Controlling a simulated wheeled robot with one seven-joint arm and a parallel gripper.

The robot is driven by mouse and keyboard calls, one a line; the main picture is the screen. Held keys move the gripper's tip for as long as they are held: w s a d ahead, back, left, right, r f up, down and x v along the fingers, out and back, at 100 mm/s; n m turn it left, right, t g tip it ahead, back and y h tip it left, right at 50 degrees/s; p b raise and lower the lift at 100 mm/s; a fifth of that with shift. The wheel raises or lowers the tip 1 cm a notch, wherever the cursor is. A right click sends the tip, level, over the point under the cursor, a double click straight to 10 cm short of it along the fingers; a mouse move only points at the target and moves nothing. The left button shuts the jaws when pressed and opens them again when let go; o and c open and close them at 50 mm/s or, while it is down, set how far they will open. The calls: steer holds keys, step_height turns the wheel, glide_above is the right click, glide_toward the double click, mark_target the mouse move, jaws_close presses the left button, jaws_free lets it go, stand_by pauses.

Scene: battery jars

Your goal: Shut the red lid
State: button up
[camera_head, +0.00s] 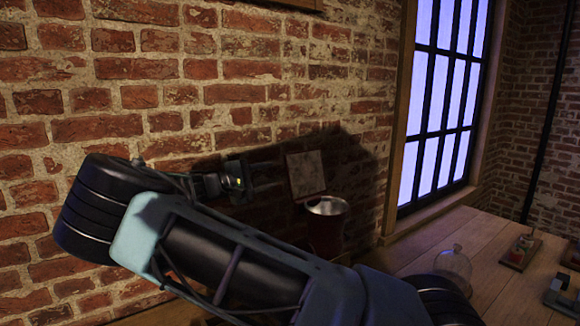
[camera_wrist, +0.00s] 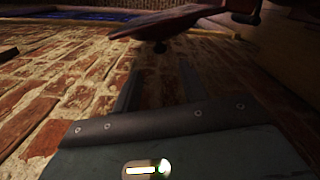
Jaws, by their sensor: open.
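The red lid (camera_head: 305,173) stands raised, roughly upright, at the back of a dark red bin (camera_head: 327,235) with a shiny metal rim. The bin's top is open, and its lower part is hidden behind my arm. My gripper (camera_head: 268,184) is to the left of the lid, near its height, with its fingers pointing right; it looks empty. In the wrist view my gripper's two fingers (camera_wrist: 160,88) are apart, with only brick between them. A dark red shape (camera_wrist: 185,20) crosses the top of that view beyond the fingertips; it is probably the lid, seen at a slant.
A brick wall (camera_head: 250,75) runs close behind the lid and my gripper. A wooden table (camera_head: 490,245) at right holds a clear glass dome (camera_head: 453,266) and small block-like devices (camera_head: 520,251). A barred window (camera_head: 440,100) is behind the table.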

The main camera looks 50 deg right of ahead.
mark_target(291, 171)
steer(key=shift+p+x, duration=1.35)
steer(key=shift+x, duration=3.05)
steer(key=shift+a, duration=0.1)
jaws_close()
